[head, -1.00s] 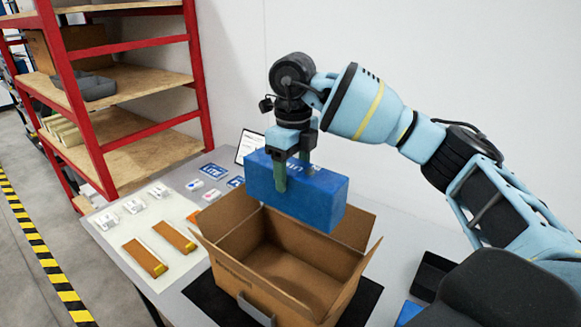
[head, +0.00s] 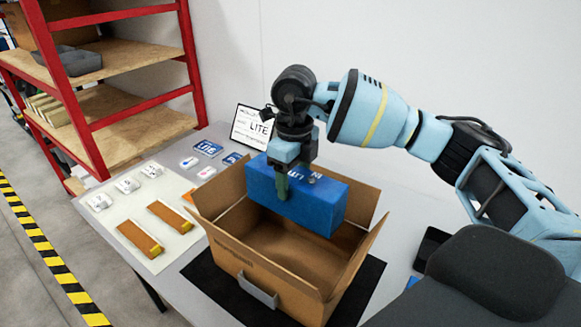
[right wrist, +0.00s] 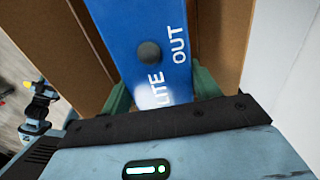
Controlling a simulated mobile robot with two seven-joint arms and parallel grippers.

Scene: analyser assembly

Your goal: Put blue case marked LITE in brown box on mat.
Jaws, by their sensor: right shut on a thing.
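The blue case (head: 300,201) is held by my right gripper (head: 283,185) over the open brown box (head: 262,255). In the right wrist view the blue case (right wrist: 148,50) lies between the green fingers of my right gripper (right wrist: 160,95), with "LITE" and "OUT" on its face. The case's lower part is at about the height of the box's opening; I cannot tell how deep it reaches. The box stands with its flaps open on a black mat (head: 205,285).
A white sheet (head: 130,215) with white parts and two brown strips lies left of the box. A red shelf rack (head: 100,90) is at the back left, a wall behind.

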